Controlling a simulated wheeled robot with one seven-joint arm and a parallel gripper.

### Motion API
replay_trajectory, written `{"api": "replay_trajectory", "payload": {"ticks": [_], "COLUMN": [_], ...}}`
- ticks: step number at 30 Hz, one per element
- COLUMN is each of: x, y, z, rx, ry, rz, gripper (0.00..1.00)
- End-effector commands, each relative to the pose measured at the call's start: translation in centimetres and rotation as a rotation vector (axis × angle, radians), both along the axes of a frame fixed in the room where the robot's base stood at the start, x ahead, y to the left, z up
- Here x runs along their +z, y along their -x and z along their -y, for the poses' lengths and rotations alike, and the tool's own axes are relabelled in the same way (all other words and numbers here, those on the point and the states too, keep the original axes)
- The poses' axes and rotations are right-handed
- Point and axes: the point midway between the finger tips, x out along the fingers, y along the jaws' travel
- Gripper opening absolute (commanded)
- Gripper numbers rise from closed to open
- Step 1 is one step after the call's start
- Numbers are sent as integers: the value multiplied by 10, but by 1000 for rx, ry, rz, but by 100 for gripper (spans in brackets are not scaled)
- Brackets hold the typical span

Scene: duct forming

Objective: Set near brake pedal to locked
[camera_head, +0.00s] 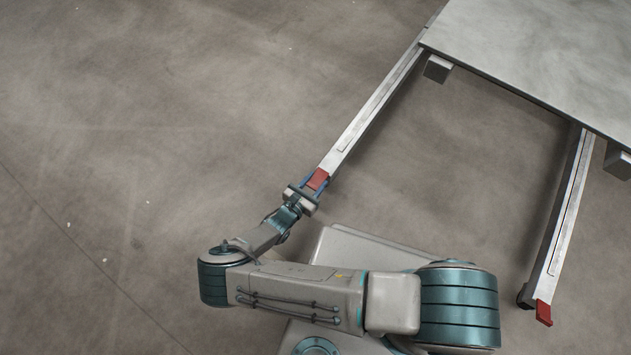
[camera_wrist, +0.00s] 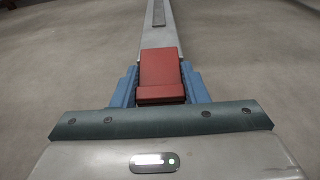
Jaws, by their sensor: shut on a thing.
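A red pedal (camera_head: 318,179) sits at the near end of a long grey metal leg (camera_head: 372,108) low over the floor. In the wrist view the red pedal (camera_wrist: 160,72) lies between the blue fingers of my gripper (camera_wrist: 160,88). My gripper (camera_head: 311,187) is shut on this pedal, with a finger along each side. A second red pedal (camera_head: 544,312) is at the end of another leg (camera_head: 567,210) on the right, apart from my gripper. The pictures do not clearly show whether either pedal is locked.
A large grey table top (camera_head: 540,50) stands at the upper right, with short blocks (camera_head: 438,68) under its edge. The concrete floor (camera_head: 150,100) at the left is clear. Open floor also lies between the two legs.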

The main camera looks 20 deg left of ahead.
Motion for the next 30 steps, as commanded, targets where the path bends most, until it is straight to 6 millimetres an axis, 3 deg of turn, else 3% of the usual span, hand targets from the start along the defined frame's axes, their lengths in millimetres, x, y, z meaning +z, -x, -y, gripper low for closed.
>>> {"api": "replay_trajectory", "payload": {"ticks": [1, 2, 3, 4, 13, 17, 30], "x": [0, 0, 0, 0, 0, 4, 19], "y": [-1, -1, -1, -1, 1, 13, 103], "z": [-2, -2, -2, -2, -1, -5, -29], "rx": [4, 4, 4, 3, 1, 2, 4], "ry": [-3, -3, -3, -2, -1, -3, -3], "rz": [1, 1, 1, 1, -1, -1, -2], "gripper": [0, 48, 59, 62, 62, 62, 62]}}
